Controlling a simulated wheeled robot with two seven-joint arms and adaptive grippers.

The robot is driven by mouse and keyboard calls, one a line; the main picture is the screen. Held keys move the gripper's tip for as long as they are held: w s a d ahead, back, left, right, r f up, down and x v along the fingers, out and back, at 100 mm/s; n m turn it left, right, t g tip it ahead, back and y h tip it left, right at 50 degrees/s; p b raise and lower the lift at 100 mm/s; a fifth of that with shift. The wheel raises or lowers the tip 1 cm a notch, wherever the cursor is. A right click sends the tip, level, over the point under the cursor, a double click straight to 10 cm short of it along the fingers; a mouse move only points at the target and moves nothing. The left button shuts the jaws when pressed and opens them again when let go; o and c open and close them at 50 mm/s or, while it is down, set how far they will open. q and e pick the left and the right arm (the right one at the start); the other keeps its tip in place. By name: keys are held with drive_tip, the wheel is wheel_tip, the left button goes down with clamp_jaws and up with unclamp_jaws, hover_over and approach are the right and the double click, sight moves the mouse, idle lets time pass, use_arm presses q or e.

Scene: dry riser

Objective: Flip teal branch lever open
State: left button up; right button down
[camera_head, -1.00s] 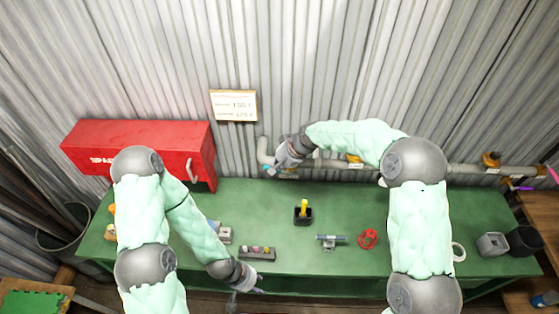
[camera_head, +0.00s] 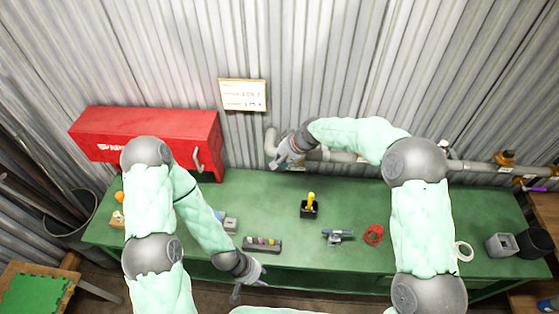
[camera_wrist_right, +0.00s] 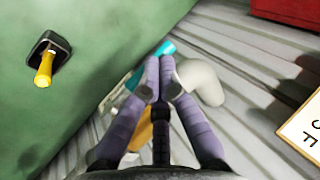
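The teal lever (camera_wrist_right: 166,48) shows in the right wrist view just beyond my right fingertips, beside a pale pipe elbow (camera_wrist_right: 205,83). Another bit of teal shows left of the fingers, and the middle is hidden behind them. My right gripper (camera_wrist_right: 160,70) has its fingertips together at the lever; I see no clear grip on it. In the head view my right gripper (camera_head: 276,163) is at the left end of the wall pipe (camera_head: 270,140), and it hides the lever. My left gripper (camera_head: 250,283) hangs near the bench's front edge, away from the pipe; its finger opening is unclear.
A red cabinet (camera_head: 150,140) is on the wall at left, with a sign (camera_head: 242,94) beside it. The green bench (camera_head: 290,183) holds a yellow-handled item (camera_head: 310,204), a button box (camera_head: 262,244), a grey fitting (camera_head: 337,237) and a red handwheel (camera_head: 374,235). Orange valve parts (camera_head: 505,158) are at right.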

drive_tip(key=shift+s, duration=0.1)
wheel_tip(320, 180, up, 14)
drive_tip(key=s+p, duration=0.1)
drive_tip(key=s, duration=0.1)
drive_tip(key=shift+s+p, duration=0.25)
drive_tip(key=shift+p, duration=0.15)
drive_tip(key=shift+f, duration=0.1)
drive_tip(key=shift+d, duration=0.1)
idle(0.4)
